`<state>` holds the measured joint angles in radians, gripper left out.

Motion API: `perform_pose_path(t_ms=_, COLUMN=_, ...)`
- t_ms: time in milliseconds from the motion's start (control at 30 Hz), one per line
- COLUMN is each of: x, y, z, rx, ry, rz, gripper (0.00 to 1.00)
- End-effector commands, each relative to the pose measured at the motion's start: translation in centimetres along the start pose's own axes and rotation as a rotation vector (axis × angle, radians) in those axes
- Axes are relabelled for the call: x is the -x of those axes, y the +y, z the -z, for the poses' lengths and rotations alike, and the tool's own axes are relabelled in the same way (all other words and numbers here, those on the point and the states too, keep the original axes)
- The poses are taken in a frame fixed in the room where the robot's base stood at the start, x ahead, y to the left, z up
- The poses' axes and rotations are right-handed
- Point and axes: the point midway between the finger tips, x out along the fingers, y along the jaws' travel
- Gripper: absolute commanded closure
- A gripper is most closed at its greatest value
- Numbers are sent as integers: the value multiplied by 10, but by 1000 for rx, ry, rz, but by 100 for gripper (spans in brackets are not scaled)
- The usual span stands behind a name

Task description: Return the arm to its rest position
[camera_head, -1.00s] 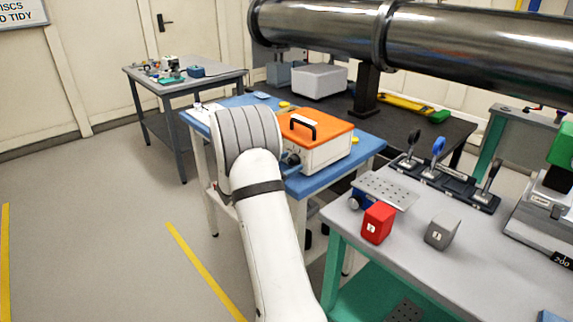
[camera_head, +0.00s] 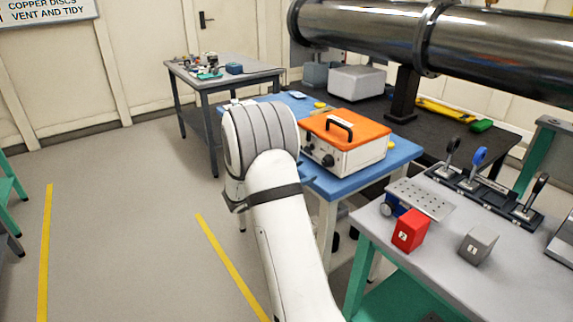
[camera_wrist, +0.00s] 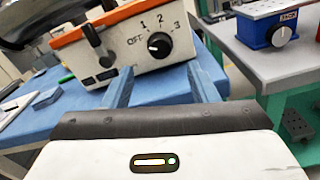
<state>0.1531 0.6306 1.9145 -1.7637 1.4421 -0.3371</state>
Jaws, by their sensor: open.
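My gripper (camera_wrist: 160,88) shows in the wrist view with its two blue-grey fingers apart and nothing between them. Beyond the fingers is a white box with an orange lid (camera_wrist: 115,17), a black handle and a dial marked OFF, 1, 2, 3. The orange-lidded box (camera_head: 345,145) sits on a blue-topped table (camera_head: 340,187) just right of the arm. I cannot tell the exact gap between fingers and box.
A grey bench (camera_head: 450,255) at right holds a red block (camera_head: 411,230), a grey block (camera_head: 478,244), a perforated plate (camera_head: 420,198) and a lever rack. A metal pipe (camera_head: 365,35) crosses the upper right. A small table (camera_head: 225,70) stands behind. Open floor (camera_head: 130,220) lies left.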

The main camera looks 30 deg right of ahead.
Motion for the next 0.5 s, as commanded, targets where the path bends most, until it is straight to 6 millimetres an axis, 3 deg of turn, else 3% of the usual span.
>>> perform_pose_path(t_ms=267, x=2, y=-3, z=-6, rx=-15, ry=12, rz=16, gripper=47)
perform_pose_path(t_ms=367, x=8, y=-16, z=-24, rx=-68, ry=58, rz=73, gripper=47)
perform_pose_path(t_ms=500, x=31, y=-54, z=-60, rx=-215, ry=188, rz=225, gripper=47)
